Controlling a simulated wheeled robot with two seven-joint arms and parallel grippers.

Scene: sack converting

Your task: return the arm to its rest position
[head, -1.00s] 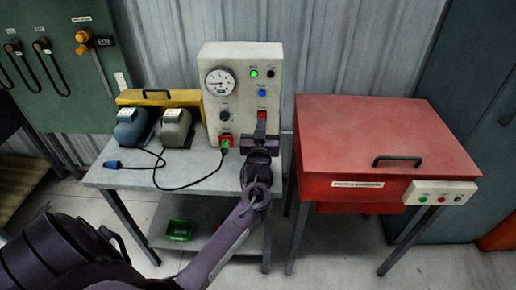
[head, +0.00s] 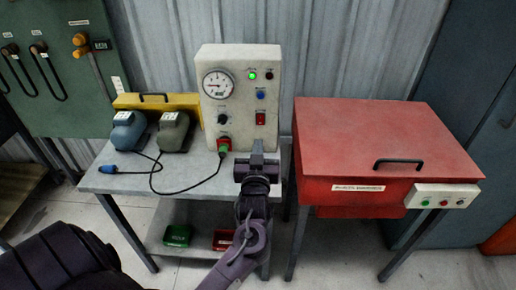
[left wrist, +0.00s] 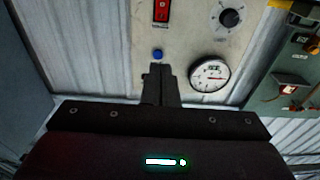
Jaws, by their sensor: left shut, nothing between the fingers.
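My left gripper (head: 257,147) is shut and empty. In the head view it stands in front of the lower right part of the pale control box (head: 211,123), below the red rocker switch (head: 260,118). In the left wrist view the closed fingers (left wrist: 159,84) point at the panel, near the blue button (left wrist: 157,54) and the gauge (left wrist: 209,73); they look apart from the panel, but the gap is hard to judge. A green lamp (head: 253,76) on the box is lit. My right gripper is not in view.
The box stands on a grey table (head: 110,182) with two pedal-like units (head: 128,131), a yellow case (head: 188,101) and a cable plugged into the box. A red cabinet (head: 380,130) with a black handle stands close on the right. Green (head: 177,235) and red (head: 224,240) bins sit on the lower shelf.

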